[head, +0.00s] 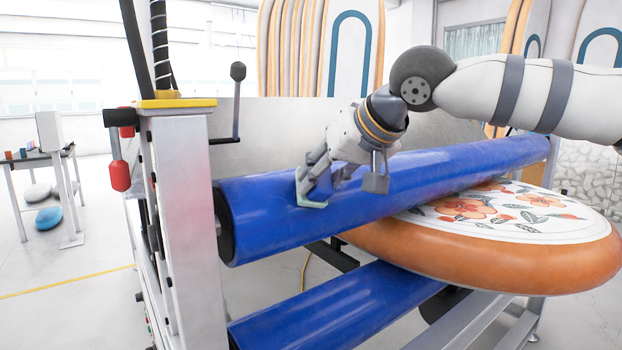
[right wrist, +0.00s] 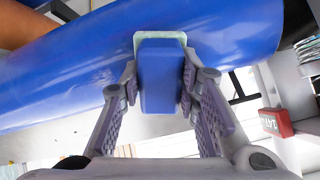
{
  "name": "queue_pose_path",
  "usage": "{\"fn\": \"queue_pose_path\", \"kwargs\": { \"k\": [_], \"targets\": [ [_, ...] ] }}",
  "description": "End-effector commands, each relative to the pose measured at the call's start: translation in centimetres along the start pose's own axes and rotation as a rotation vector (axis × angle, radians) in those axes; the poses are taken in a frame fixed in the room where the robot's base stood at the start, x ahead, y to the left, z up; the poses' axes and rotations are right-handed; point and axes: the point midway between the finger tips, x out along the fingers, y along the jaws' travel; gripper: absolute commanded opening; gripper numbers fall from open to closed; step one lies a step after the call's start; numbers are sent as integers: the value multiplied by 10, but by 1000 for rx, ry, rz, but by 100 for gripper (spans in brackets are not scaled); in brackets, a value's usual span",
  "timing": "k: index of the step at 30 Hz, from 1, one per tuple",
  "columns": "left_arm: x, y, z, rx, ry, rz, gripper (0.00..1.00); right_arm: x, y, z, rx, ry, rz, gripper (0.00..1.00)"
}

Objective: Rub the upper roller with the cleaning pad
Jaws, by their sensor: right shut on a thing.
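The upper roller (head: 400,187) is a long glossy blue cylinder running across the frame of a machine. My right gripper (head: 320,178) reaches its near side, toward its left end. It is shut on the cleaning pad (head: 313,204), whose pale green edge shows in the head view. In the right wrist view the pad (right wrist: 162,75) has a blue block-shaped handle between the two fingers (right wrist: 158,78). Its pale green face lies against the upper roller (right wrist: 65,75) and seems to touch it. The fingers hide part of the pad in the head view. My left gripper is not in view.
A lower blue roller (head: 330,308) lies below. An orange-edged inflatable board (head: 530,262) with a floral top sits between the rollers at right. The white end post (head: 187,220) and a black-knobbed crank lever (head: 237,105) stand left of the gripper.

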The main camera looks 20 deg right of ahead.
Motion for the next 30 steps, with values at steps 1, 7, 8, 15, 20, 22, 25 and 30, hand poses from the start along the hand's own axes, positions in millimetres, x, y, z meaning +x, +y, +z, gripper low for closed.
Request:
{"fn": "queue_pose_path", "kwargs": {
  "k": [1, 7, 8, 15, 20, 22, 25, 30],
  "targets": [
    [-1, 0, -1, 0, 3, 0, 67, -1, 2, -1, 0, 1, 0, 7],
    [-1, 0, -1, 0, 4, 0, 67, 2, 15, -4, 3, -2, 1, 7],
    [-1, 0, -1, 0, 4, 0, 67, 2, 19, -6, 3, -1, 0, 7],
    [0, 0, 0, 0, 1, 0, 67, 4, 35, -11, 0, -2, 0, 7],
    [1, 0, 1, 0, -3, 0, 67, 6, 48, -15, 5, -3, 1, 7],
    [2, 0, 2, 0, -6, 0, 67, 6, 56, -17, 4, -4, 1, 7],
    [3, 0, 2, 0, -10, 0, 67, 6, 64, -20, 3, -4, 2, 7],
    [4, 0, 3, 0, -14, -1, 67, 6, 71, -22, 3, -5, 2, 7]
  ]
}}
